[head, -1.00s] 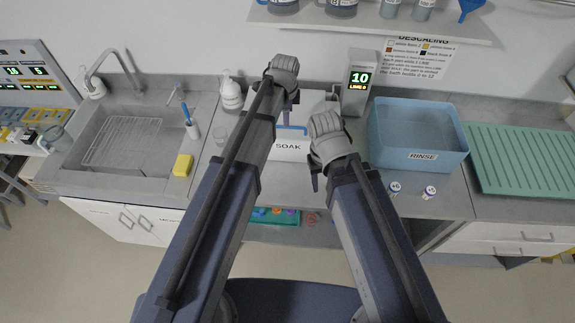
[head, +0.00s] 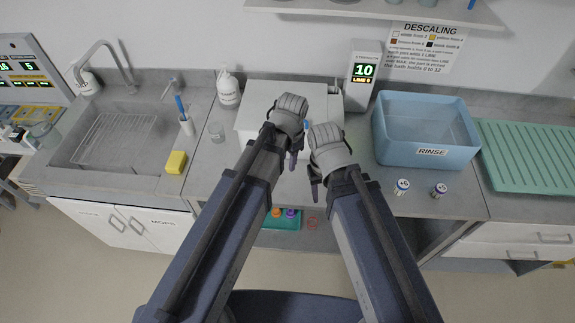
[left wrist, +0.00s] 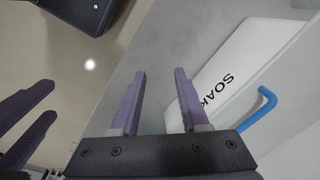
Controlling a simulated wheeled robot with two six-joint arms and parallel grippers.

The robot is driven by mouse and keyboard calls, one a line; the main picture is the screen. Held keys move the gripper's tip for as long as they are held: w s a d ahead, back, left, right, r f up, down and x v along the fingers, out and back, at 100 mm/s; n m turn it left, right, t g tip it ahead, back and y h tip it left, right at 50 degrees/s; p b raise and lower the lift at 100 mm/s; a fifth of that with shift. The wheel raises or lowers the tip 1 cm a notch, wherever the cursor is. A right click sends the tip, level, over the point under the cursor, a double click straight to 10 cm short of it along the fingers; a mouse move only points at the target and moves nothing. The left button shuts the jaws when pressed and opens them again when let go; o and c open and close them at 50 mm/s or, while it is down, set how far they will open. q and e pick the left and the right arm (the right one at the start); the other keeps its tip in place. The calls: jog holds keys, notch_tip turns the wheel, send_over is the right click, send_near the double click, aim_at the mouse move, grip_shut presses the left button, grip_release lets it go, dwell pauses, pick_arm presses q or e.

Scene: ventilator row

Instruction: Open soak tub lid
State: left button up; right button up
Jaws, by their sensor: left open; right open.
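The white soak tub (head: 258,118) stands on the counter, partly hidden behind my grippers. Its lid looks shut. A bit of its blue handle (head: 307,125) shows between my arms in the head view. In the left wrist view the handle (left wrist: 258,110) and the SOAK label (left wrist: 215,93) lie to the right of my left gripper (left wrist: 160,75), whose fingers are open and empty. In the head view my left gripper (head: 293,160) is in front of the tub, apart from the handle. My right gripper (head: 315,188) is open beside it, lower and to the right.
A strength display (head: 362,80) stands right of the tub, then the blue rinse tub (head: 425,155). Two small jars (head: 402,186) sit near the front edge. A bottle (head: 228,90), a glass (head: 216,132) and a sponge (head: 176,162) are on the left, beside the sink (head: 100,160).

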pick_arm(q)
jog(key=shift+s+f, duration=0.2)
jog(key=shift+s, duration=0.15)
dwell(0.3)
jog(key=s+a+f+n+g+b, duration=0.1)
jog(key=s+f+n+b, duration=0.55)
jog(key=s, duration=0.35)
jog(key=w+r+m+t+p, duration=0.1)
jog(key=w+r+m+p, duration=0.6)
jog(key=w, duration=0.5)
jog(key=w+r+m+t+p, duration=0.1)
jog(key=w+r+m+p, duration=0.6)
jog(key=w, duration=0.6)
notch_tip(320, 180, up, 3)
jog(key=shift+w+f+h+p, duration=0.15)
jog(key=shift+h+p, duration=0.15)
jog(key=shift+p, duration=0.85)
jog(key=shift+m, duration=0.25)
